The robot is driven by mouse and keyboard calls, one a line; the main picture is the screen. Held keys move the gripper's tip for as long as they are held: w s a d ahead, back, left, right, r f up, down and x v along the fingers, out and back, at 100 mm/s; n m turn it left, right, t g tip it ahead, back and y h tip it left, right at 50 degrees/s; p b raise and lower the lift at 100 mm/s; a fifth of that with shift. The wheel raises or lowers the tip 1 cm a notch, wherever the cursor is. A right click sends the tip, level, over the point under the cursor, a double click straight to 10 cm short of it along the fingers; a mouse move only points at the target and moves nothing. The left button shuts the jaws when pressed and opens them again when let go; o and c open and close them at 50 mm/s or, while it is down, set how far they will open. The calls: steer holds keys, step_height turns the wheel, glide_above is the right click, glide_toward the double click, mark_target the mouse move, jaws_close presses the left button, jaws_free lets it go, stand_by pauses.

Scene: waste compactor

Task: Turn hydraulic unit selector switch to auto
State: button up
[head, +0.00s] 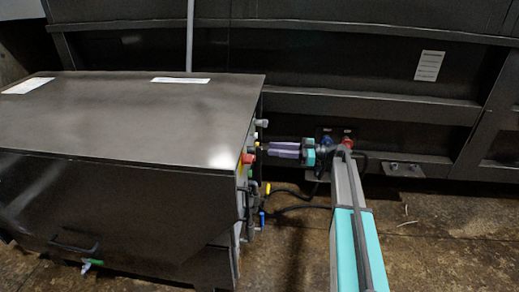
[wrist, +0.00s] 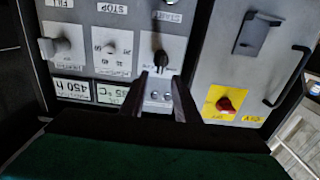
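The hydraulic unit's control panel (wrist: 135,25) fills much of the wrist view. A black selector switch (wrist: 160,62) sits on a white label plate just beyond my fingertips. Its label is too blurred to read, so I cannot tell its position. My gripper (wrist: 161,82) is open, with its two dark fingers apart and panel visible between them. The fingertips point at the black switch; I cannot tell whether they touch it. In the head view, my gripper (head: 268,147) reaches left to the panel side of the hydraulic unit (head: 130,115); the panel face is mostly hidden edge-on.
A grey knob (wrist: 62,47) and a pale knob (wrist: 112,48) sit left of the switch, above small displays (wrist: 72,90). A red rotary switch (wrist: 226,104) on yellow and a black handle (wrist: 290,78) are right. Hoses (head: 290,195) hang below the arm.

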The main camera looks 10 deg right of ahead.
mark_target(259, 147)
steer(key=shift+x, duration=3.55)
steer(key=c, duration=0.7)
steer(key=shift+m, duration=0.5)
steer(key=m, duration=0.4)
steer(key=shift+w+d+p, duration=0.15)
steer(key=shift+w+p, duration=0.15)
steer(key=shift+p, duration=0.1)
steer(key=shift+w+f+m+p, duration=0.15)
steer(key=shift+m+p, duration=0.2)
steer(key=shift+m, duration=0.65)
steer(key=shift+w+f+m+p, duration=0.15)
steer(key=shift+m+p, duration=0.2)
steer(key=shift+m, duration=0.65)
steer(key=shift+s, duration=0.1)
